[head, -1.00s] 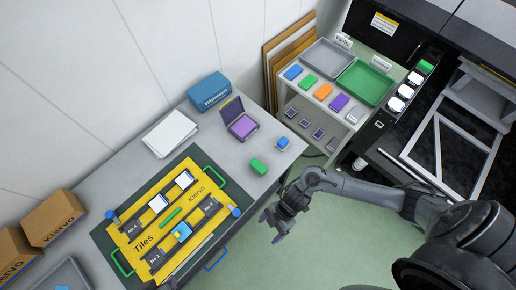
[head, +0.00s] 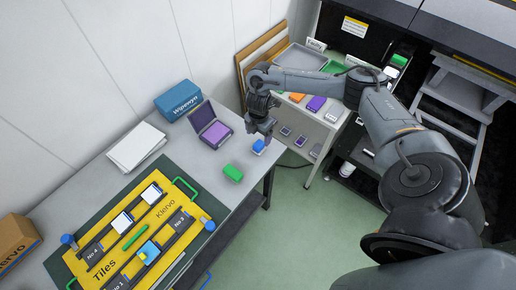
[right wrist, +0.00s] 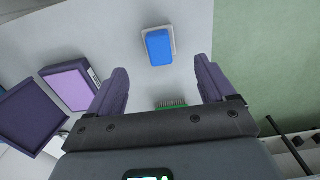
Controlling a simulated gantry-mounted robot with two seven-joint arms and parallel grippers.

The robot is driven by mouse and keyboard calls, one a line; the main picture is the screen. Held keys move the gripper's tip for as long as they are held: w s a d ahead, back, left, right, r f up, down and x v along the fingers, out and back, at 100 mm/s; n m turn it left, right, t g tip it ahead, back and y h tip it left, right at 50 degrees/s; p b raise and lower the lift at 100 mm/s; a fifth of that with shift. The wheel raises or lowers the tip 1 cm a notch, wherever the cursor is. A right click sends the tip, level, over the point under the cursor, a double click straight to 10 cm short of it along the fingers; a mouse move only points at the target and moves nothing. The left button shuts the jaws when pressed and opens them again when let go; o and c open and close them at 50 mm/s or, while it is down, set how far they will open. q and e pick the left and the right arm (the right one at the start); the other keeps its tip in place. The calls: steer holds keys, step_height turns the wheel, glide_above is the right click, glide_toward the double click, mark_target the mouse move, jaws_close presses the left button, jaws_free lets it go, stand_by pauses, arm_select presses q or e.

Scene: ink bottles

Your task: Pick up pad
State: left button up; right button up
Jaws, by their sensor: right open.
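A small blue block on a pale base (head: 258,147) lies on the grey table near its right edge. It also shows in the right wrist view (right wrist: 159,46), ahead of and between the fingertips. A purple pad (head: 214,134) sits in an open dark case left of it, and shows at left in the right wrist view (right wrist: 68,88). My right gripper (head: 261,132) is over the table just above the blue block. Its fingers (right wrist: 160,75) are open with nothing between them. My left gripper is out of view.
A green brush (head: 233,173) lies nearby, its bristles partly showing behind my gripper in the wrist view. A blue box (head: 177,101), white sheets (head: 137,147) and a yellow tile board (head: 110,240) stand left. A shelf with trays (head: 303,59) is behind my right arm.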

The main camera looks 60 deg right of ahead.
mark_target(259, 144)
steer(key=shift+f, duration=4.15)
steer(key=c, duration=1.1)
